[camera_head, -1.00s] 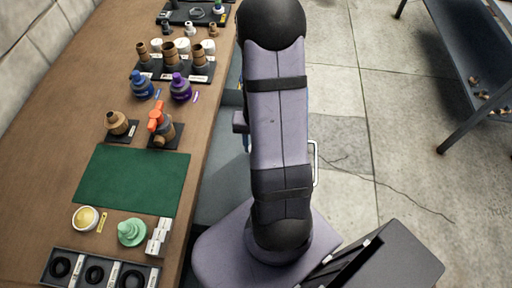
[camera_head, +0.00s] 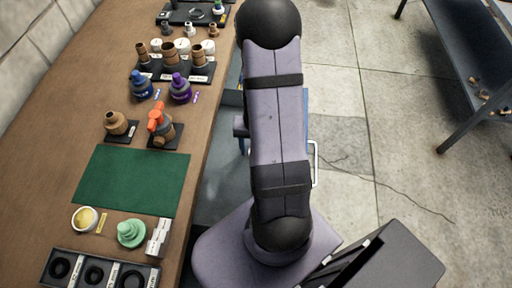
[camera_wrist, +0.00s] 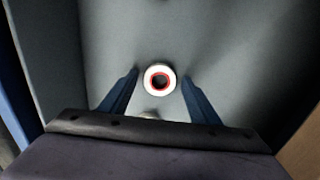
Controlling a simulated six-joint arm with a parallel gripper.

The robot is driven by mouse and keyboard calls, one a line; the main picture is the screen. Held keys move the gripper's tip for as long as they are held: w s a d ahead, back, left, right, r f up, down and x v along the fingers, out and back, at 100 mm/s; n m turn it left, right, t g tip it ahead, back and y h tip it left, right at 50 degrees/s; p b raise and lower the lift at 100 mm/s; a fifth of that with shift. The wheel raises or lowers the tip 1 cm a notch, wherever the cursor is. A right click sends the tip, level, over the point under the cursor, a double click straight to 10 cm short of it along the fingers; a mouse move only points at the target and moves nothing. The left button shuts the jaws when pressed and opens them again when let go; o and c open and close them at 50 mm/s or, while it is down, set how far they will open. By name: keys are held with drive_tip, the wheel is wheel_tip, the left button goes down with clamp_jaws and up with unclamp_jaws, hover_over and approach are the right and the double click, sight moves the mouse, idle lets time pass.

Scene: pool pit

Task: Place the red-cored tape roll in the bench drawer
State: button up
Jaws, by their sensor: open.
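The tape roll (camera_wrist: 160,80), white with a red core, shows in the wrist view, lying on the grey floor of the open bench drawer (camera_wrist: 105,50). My gripper (camera_wrist: 160,77) is open, with one blue finger on each side of the roll. There is a visible gap between the roll and each finger. I cannot tell how far the roll is below the fingertips. In the head view, part of the grey drawer interior (camera_head: 213,185) shows beside the bench. My arm hides the roll and gripper there.
The wooden bench (camera_head: 55,150) on the left carries a green mat (camera_head: 132,181), bottles, jars and black trays. A pale object (camera_wrist: 150,114) is partly hidden at the gripper's base. A metal table (camera_head: 468,60) stands at the right on open concrete floor.

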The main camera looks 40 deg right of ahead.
drive_tip(key=shift+r, duration=0.15)
wheel_tip(320, 180, up, 12)
drive_tip(key=s+a+r+n, duration=0.1)
drive_tip(key=a+n, duration=0.3)
drive_tip(key=a, duration=0.4)
drive_tip(key=s+a+r+n, duration=0.1)
drive_tip(key=s+a+n, duration=0.3)
drive_tip(key=a, duration=0.4)
drive_tip(key=shift+a+r+n, duration=0.15)
drive_tip(key=shift+r+n, duration=0.15)
drive_tip(key=shift+n, duration=0.2)
drive_tip(key=shift+r, duration=0.1)
